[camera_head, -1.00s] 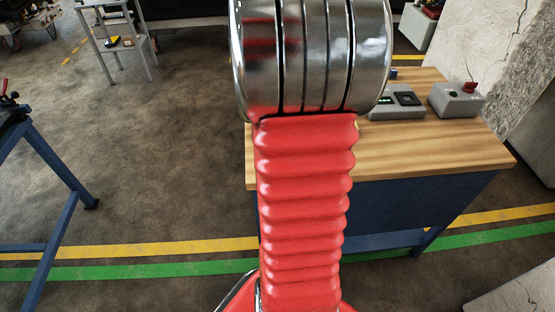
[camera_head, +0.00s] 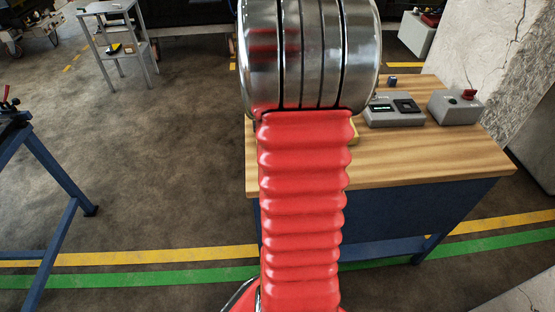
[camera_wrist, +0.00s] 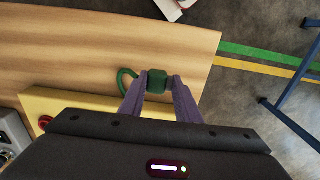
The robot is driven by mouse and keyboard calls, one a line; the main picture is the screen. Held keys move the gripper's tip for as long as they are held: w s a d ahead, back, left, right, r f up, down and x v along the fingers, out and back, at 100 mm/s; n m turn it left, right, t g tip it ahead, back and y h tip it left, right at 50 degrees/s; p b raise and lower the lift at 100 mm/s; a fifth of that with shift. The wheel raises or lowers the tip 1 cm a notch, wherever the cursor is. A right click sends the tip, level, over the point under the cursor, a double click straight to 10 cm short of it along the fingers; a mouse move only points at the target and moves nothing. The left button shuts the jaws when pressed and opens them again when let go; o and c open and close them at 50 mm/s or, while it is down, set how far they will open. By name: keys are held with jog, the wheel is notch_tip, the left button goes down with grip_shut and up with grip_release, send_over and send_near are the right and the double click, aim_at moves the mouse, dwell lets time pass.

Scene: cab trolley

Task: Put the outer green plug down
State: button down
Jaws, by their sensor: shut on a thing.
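My gripper (camera_wrist: 158,84) shows in the wrist view, its two purple fingers shut on the green plug (camera_wrist: 157,82). A dark green loop or cable (camera_wrist: 124,78) curves off to the left of the plug. Behind the plug in that view is the wooden bench top (camera_wrist: 80,50); I cannot tell whether the plug touches it. In the head view my red arm hides the gripper and the plug. The bench top (camera_head: 430,155) shows there to the right of my arm.
A yellow block or panel (camera_wrist: 90,104) lies on the bench beside the gripper. A grey box with a screen (camera_head: 393,111) and a grey box with a red button (camera_head: 456,106) stand at the bench's back right. Bare wood lies in front of them.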

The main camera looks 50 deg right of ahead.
jog(key=shift+f, duration=0.15)
jog(key=shift+f, duration=1.8)
jog(key=shift+s+a+f, duration=0.1)
jog(key=shift+f, duration=0.3)
jog(key=shift+f, duration=0.3)
jog(key=c, duration=1.4)
grip_release()
jog(key=shift+s, duration=0.1)
jog(key=shift+o, duration=0.3)
jog(key=shift+r, duration=0.3)
jog(key=shift+o, duration=0.2)
notch_tip(320, 180, up, 13)
jog(key=shift+f, duration=0.1)
